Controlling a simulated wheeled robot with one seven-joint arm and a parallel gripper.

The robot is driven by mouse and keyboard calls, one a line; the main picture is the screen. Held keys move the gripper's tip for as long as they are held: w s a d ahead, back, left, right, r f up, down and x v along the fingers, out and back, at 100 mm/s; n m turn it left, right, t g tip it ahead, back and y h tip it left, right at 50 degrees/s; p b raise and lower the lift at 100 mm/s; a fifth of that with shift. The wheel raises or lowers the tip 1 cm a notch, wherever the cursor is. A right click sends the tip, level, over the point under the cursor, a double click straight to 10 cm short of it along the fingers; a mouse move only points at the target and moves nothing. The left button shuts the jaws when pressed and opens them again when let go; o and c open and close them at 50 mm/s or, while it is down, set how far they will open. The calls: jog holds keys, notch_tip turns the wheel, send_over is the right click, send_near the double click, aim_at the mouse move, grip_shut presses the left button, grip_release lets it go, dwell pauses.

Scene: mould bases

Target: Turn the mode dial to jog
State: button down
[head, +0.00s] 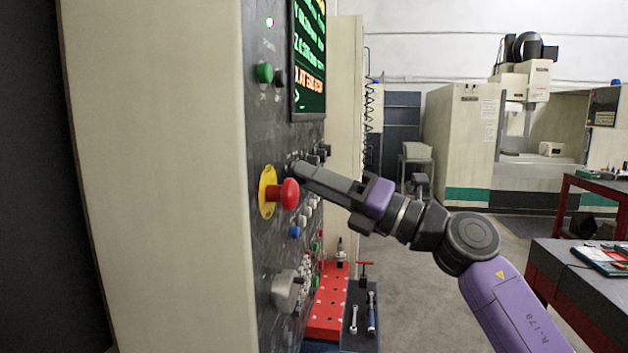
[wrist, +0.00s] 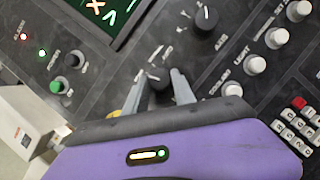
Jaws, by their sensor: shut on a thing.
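The mode dial (wrist: 156,80) is a black knob on the dark control panel (wrist: 105,85). In the wrist view it sits between the two grey fingers of my gripper (wrist: 158,84), which are shut on it from both sides. White marks are printed around the dial, but they are too small and blurred to read, so I cannot tell its setting. In the head view my gripper (head: 297,168) reaches the panel from the right, and its fingers hide most of the dial.
A red emergency stop button (head: 289,194) on a yellow ring juts out just below my gripper. The axis knob (wrist: 207,18) and white knobs (wrist: 256,65) are close by. A screen (head: 309,60) is above. Open floor lies right.

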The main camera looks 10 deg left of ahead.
jog(key=shift+f+b, duration=0.15)
jog(key=shift+b, duration=0.2)
jog(key=n+b, duration=0.2)
jog(key=b, duration=0.1)
jog(key=n+g+y+b, duration=0.1)
jog(key=b, duration=0.3)
jog(key=shift+w+f+n+g, duration=0.15)
jog(key=shift+f+n+g, duration=0.15)
jog(key=shift+f+n, duration=0.1)
jog(key=shift+w+r+n+g+y+b, duration=0.15)
jog(key=shift+n+g+b, duration=0.4)
jog(key=shift+n+b, duration=0.45)
jog(key=shift+r+n+g+y+b, duration=0.15)
jog(key=shift+n+g+b, duration=0.5)
jog(key=shift+n, duration=0.7)
jog(key=shift+w+r+n+g+y+b, duration=0.15)
jog(key=shift+n+g+b, duration=0.35)
jog(key=shift+n+b, duration=0.5)
jog(key=shift+s+n, duration=0.1)
jog(key=shift+n, duration=0.35)
jog(key=c, duration=1)
grip_release()
jog(key=shift+c, duration=0.2)
